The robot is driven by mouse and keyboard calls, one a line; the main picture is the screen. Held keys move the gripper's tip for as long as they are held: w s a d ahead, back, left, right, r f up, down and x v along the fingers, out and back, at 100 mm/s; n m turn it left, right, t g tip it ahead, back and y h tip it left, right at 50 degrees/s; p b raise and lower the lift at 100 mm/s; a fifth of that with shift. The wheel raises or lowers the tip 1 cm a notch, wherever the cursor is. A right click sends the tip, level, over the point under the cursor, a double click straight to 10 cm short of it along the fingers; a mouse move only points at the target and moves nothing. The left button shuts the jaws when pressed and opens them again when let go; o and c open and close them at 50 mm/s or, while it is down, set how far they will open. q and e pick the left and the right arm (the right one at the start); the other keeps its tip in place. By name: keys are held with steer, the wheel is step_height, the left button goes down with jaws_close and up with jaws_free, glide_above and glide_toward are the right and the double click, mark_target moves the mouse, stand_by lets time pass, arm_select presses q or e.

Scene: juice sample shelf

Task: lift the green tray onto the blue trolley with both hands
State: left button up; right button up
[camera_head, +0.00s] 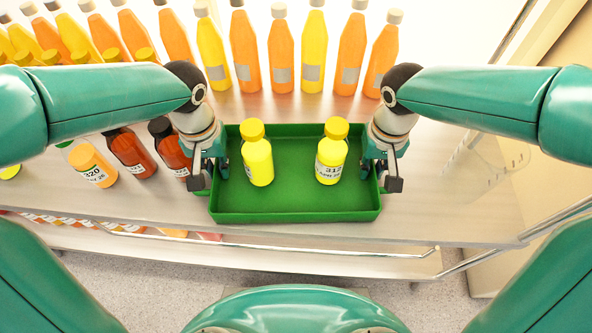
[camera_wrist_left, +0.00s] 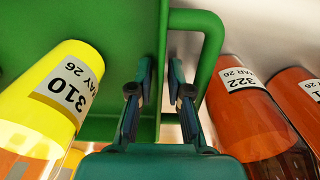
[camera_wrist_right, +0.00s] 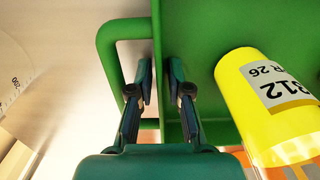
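The green tray (camera_head: 290,213) lies level on the shelf and carries two yellow bottles. The left one (camera_head: 257,162) reads 310 in the left wrist view (camera_wrist_left: 58,95); the right one (camera_head: 331,160) reads 312 in the right wrist view (camera_wrist_right: 268,105). My left gripper (camera_head: 210,178) is at the tray's left end, its fingers either side of the end wall, one inside the handle loop (camera_wrist_left: 212,45). My right gripper (camera_head: 379,178) straddles the right end wall the same way, by its handle (camera_wrist_right: 108,45). Both show a small gap between the fingers. No blue trolley is in view.
Orange and yellow bottles (camera_head: 282,55) stand in a row behind the tray. Bottles with red contents (camera_head: 128,150) and one labelled 320 (camera_head: 92,167) stand left of it. A metal rail (camera_head: 300,249) runs along the front.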

arm_select(q)
jaws_close()
arm_select(e)
jaws_close()
arm_select(q)
steer(key=shift+r, duration=0.2)
arm_select(e)
steer(key=shift+r, duration=0.2)
